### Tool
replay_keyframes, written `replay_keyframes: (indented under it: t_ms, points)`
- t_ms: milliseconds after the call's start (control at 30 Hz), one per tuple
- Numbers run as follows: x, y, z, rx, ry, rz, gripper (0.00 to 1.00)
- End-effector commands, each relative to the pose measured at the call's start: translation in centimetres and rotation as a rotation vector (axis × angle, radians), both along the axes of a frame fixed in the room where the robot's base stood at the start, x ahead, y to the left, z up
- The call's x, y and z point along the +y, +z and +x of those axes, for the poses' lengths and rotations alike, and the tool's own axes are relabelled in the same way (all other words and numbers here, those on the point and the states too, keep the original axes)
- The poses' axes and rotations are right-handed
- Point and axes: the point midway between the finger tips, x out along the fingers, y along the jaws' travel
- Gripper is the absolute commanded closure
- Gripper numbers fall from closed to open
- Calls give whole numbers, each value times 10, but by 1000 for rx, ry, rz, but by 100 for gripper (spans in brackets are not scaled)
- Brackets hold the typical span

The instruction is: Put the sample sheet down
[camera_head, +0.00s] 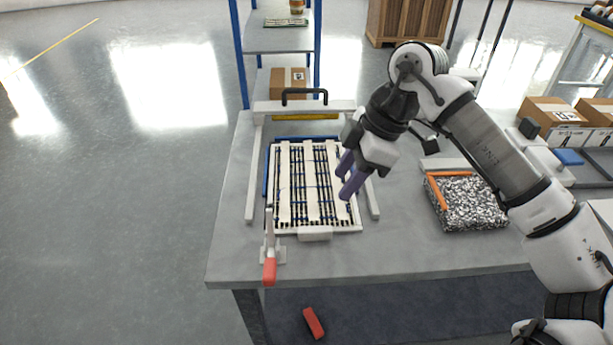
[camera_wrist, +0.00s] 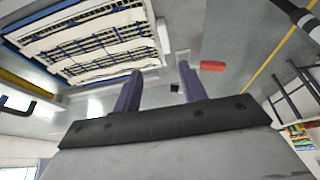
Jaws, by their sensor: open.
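The sample sheet appears to be the white slotted sheet (camera_head: 312,180) lying flat over a dark mesh in a blue-edged frame on the grey table (camera_head: 228,215). It also shows at the upper left of the wrist view (camera_wrist: 85,42). My gripper (camera_head: 348,180), with two purple fingers, is over the sheet's right edge in the head view. In the wrist view my gripper (camera_wrist: 160,85) is open, with nothing between the fingers, and the sheet lies off to one side. I cannot tell the exact height above the sheet.
A press frame with a black handle (camera_head: 304,92) surrounds the sheet. A red-handled clamp (camera_head: 269,270) stands at the front edge. A bin of grey shreds (camera_head: 470,204) with an orange edge is at the right. A red object (camera_head: 313,322) lies on the floor.

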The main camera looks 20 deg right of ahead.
Motion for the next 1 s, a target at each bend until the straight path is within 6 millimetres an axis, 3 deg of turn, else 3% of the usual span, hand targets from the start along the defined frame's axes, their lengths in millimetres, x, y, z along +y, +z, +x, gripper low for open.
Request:
replay_keyframes:
  t_ms: [300, 1000]
  points:
    - [24, -55, 6, -1, 4, 4, 58]
    - [49, -118, 6, -3, 2, 1, 58]
